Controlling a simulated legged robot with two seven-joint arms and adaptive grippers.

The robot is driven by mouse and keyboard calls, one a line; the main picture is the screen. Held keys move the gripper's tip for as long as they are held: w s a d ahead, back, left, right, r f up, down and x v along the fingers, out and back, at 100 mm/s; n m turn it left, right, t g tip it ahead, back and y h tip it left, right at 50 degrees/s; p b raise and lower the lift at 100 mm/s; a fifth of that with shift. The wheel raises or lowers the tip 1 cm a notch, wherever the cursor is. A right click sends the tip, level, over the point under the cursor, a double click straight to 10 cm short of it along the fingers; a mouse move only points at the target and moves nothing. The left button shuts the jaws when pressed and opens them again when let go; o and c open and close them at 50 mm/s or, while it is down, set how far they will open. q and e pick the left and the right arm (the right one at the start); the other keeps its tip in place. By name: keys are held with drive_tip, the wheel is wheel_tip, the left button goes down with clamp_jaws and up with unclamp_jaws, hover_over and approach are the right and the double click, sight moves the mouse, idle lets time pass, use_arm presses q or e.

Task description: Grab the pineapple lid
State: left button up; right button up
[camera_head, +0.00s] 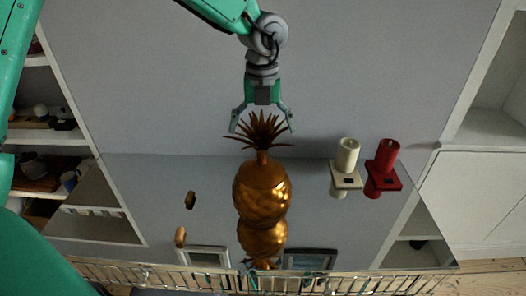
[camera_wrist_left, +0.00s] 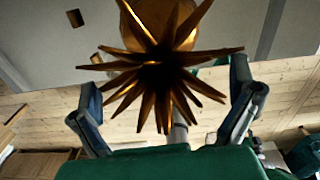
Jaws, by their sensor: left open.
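A shiny gold-brown pineapple (camera_head: 262,195) stands upright on a glossy surface that mirrors it. Its lid is the spiky leaf crown (camera_head: 262,130) on top, and the crown also shows large in the left wrist view (camera_wrist_left: 160,75), covering much of the pineapple's body. My left gripper (camera_head: 263,118) comes from above and is open. Its two fingers lie on either side of the crown's tips. In the left wrist view the fingers (camera_wrist_left: 168,92) also stand apart, with the leaves between them. I cannot tell whether they touch the leaves. My right gripper is not in view.
A white candle (camera_head: 347,156) and a red candle (camera_head: 387,155) on square holders stand right of the pineapple. Two small brown objects (camera_head: 190,200) are at its left. Shelves with crockery (camera_head: 40,170) line the left side. A wire rack (camera_head: 200,277) runs along the bottom.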

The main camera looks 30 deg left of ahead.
use_arm(q)
drive_tip(key=shift+s+r, duration=0.1)
drive_tip(key=shift+s, duration=0.05)
drive_tip(key=shift+c, duration=1.3)
drive_tip(key=c, duration=1.3)
drive_tip(key=shift+c, duration=0.2)
